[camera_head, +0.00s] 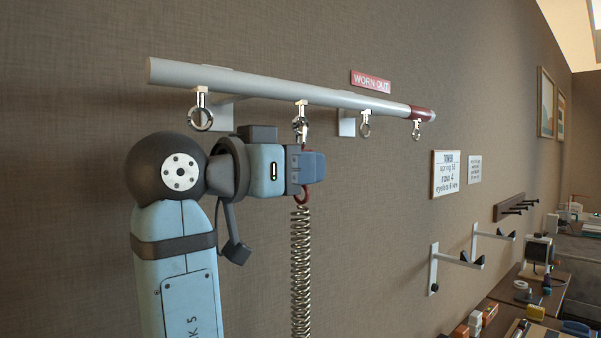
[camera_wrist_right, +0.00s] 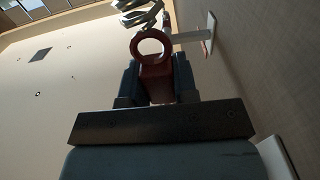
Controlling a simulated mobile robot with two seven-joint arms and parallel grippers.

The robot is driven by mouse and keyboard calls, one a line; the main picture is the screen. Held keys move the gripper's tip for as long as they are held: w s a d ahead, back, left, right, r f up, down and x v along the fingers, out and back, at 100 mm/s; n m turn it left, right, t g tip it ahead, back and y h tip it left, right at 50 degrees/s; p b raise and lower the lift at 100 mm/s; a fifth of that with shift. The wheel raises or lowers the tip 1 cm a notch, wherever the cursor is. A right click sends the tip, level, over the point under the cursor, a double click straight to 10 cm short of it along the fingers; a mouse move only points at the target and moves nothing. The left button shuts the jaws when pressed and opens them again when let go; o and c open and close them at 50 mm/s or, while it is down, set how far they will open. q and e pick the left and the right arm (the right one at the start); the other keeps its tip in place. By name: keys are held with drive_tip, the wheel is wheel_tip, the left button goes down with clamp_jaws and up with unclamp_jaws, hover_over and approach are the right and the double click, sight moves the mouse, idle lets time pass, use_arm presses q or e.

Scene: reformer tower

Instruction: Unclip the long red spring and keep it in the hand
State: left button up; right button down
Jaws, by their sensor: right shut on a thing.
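The long spring (camera_head: 300,265) hangs straight down below my right gripper (camera_head: 306,168); its coils look metallic and its top end is a red fitting. In the right wrist view the red fitting (camera_wrist_right: 152,42) ends in a round ring, and its body sits between the two fingers of my right gripper (camera_wrist_right: 157,82), which is shut on it. A metal snap clip (camera_head: 300,128) hangs from the bar just above the gripper. Shiny metal also shows just above the red ring in the wrist view. I cannot tell whether clip and ring are linked. My left gripper is not in view.
A grey bar (camera_head: 265,88) with a red end runs along the wall above the gripper. Several metal eyelets (camera_head: 201,118) hang from it. A red "WORN OUT" sign (camera_head: 371,81) is above. Wall hooks (camera_head: 458,262) and a cluttered bench (camera_head: 520,300) are at the right.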

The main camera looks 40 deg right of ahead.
drive_tip(key=shift+a, duration=0.1)
drive_tip(key=shift+s+a, duration=0.2)
drive_tip(key=shift+a, duration=2.3)
